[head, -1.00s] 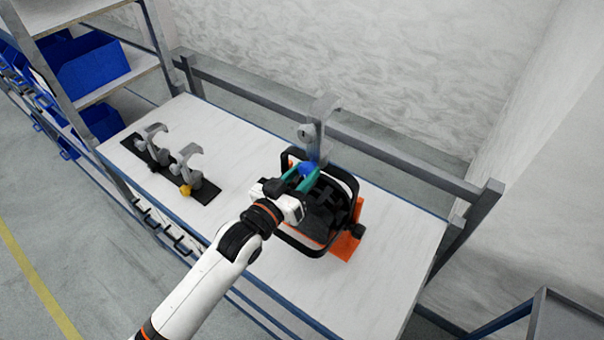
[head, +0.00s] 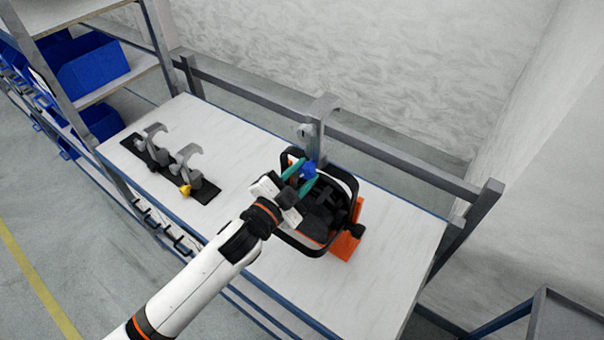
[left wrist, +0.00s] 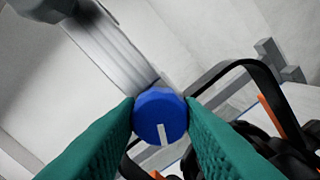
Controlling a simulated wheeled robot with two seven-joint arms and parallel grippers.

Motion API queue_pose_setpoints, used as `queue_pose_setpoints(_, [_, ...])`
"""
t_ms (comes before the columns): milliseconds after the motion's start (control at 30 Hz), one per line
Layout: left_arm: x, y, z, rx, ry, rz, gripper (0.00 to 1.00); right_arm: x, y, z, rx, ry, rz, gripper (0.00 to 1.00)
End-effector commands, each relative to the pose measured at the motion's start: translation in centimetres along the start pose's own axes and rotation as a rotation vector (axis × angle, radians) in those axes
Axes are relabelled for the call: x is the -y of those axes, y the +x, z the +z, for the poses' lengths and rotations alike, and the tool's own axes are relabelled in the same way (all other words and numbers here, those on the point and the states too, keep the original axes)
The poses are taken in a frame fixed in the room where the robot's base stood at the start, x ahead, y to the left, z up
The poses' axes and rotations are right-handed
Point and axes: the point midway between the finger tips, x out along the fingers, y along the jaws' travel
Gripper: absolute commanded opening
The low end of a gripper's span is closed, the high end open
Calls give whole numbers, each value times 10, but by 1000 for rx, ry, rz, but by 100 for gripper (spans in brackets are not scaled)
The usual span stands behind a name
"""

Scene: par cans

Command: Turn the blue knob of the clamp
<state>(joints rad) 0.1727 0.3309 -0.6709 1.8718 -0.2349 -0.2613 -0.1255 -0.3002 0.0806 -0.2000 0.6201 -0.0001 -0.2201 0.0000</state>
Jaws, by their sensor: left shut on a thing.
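The clamp (head: 318,128) is grey and stands at the rail behind the table, with its hook at the top. Its blue knob (head: 309,170) sits at its lower end, above the black-framed par can (head: 318,212). My left gripper (head: 306,178) reaches in from the left with green fingers shut on the blue knob. In the left wrist view, the knob (left wrist: 160,116) is between the two green fingertips, and its white mark points nearly straight down, tilted slightly. The grey clamp body (left wrist: 112,45) runs up and left behind it. My right gripper is not in view.
Two more grey clamps (head: 186,160) lie on a black strip at the table's left, one with a yellow knob (head: 186,190). The par can has an orange part (head: 345,243). The white table (head: 395,250) is clear at right. A grey rail (head: 390,155) runs behind.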

Motion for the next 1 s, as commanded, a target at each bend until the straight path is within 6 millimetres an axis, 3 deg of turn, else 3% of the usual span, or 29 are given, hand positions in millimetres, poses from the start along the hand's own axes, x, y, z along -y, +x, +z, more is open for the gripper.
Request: queue_pose_setpoints(1000, [1,0,-2,-3,968,-3,10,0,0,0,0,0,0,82])
